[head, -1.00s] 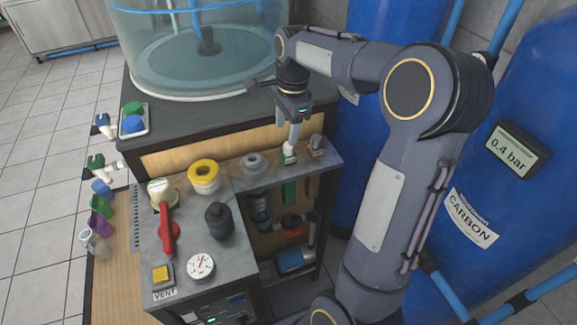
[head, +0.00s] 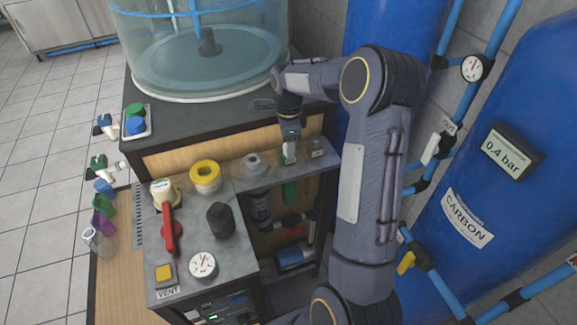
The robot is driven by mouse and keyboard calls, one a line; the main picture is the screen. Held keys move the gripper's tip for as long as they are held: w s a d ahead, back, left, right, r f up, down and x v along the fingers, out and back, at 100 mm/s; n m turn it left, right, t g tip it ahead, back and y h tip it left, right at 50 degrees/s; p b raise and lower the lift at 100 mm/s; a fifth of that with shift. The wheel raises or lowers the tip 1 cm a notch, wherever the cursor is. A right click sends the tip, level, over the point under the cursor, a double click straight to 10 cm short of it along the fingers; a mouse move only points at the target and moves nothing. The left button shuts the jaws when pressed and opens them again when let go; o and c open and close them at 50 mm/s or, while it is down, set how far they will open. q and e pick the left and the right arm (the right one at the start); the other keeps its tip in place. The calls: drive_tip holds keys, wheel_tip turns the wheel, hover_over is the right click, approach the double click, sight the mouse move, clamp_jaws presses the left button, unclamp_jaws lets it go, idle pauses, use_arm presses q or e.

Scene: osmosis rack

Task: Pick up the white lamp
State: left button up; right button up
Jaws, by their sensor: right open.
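A small white lamp (head: 289,147) with a green base stands on the grey shelf, right of the grey ringed part. My right gripper (head: 291,139) reaches down over the lamp from above and partly hides its top. Its jaws are open. I cannot tell whether the fingers touch the lamp or stand around it. My left gripper is not in view.
Left of the lamp are a grey ringed part (head: 255,166), a yellow-topped roll (head: 205,178), a black bottle (head: 220,219), a red-handled valve (head: 170,231) and a gauge (head: 202,265). A small grey block (head: 317,147) stands close right of the lamp. Blue tanks (head: 510,170) rise at right.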

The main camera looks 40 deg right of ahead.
drive_tip(key=c, duration=0.9)
drive_tip(key=shift+o, duration=0.2)
wheel_tip(320, 180, up, 28)
drive_tip(key=p, duration=0.1)
idle(0.4)
drive_tip(key=shift+a, duration=0.1)
